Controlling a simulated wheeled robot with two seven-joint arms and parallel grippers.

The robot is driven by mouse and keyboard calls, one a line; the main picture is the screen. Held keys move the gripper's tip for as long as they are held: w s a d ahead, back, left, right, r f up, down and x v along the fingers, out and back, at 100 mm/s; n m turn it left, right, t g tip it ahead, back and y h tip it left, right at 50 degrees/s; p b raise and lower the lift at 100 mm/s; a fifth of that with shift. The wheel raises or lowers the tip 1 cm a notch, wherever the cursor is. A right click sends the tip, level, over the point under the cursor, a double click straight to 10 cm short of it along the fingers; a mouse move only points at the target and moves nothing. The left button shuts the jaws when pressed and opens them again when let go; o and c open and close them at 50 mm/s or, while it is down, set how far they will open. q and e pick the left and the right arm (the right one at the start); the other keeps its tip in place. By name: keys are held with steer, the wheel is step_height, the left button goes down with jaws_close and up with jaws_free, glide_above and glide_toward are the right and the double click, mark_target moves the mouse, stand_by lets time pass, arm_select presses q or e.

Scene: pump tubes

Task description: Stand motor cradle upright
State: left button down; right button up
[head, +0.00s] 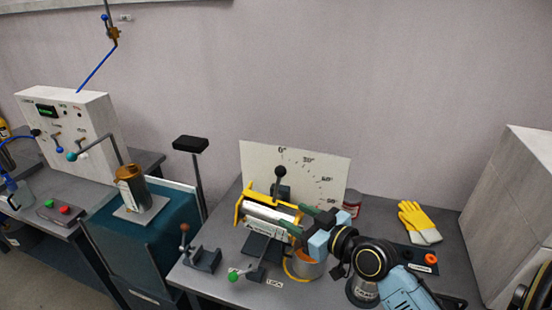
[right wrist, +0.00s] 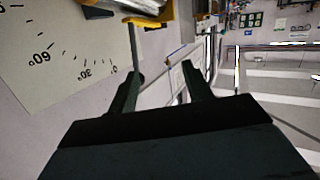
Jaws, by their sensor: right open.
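The motor cradle (head: 240,210) is a yellow frame around a silver cylinder (head: 268,214). It lies nearly level, sloping down to the right, in front of a white angle board (head: 310,172). A black-knobbed lever (head: 281,172) stands up at the cradle. My right gripper (head: 302,222) is open, its dark fingers at the cradle's right end; I cannot tell whether they touch it. In the right wrist view the open gripper (right wrist: 163,80) has nothing visible between its fingertips, with a yellow part (right wrist: 155,18) beyond them. My left gripper is not in view.
A small clamp (head: 203,258) and a green-knobbed lever (head: 246,273) stand at the bench's front. An orange-rimmed container (head: 304,266) sits below my right gripper. Yellow gloves (head: 418,221) lie at the right, near a large grey box (head: 515,220). A red can (head: 352,203) stands behind my wrist.

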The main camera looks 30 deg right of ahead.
mark_target(281, 172)
steer(key=w+d+r+m+t+h, duration=0.1)
steer(key=w+d+r+t+h, duration=0.1)
steer(key=d+r, duration=0.2)
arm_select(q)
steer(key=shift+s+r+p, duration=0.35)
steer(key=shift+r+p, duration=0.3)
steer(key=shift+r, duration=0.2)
arm_select(e)
steer(key=w, duration=0.8)
steer(key=w+a, duration=0.1)
steer(key=w, duration=0.4)
steer(key=shift+f, duration=0.1)
jaws_close()
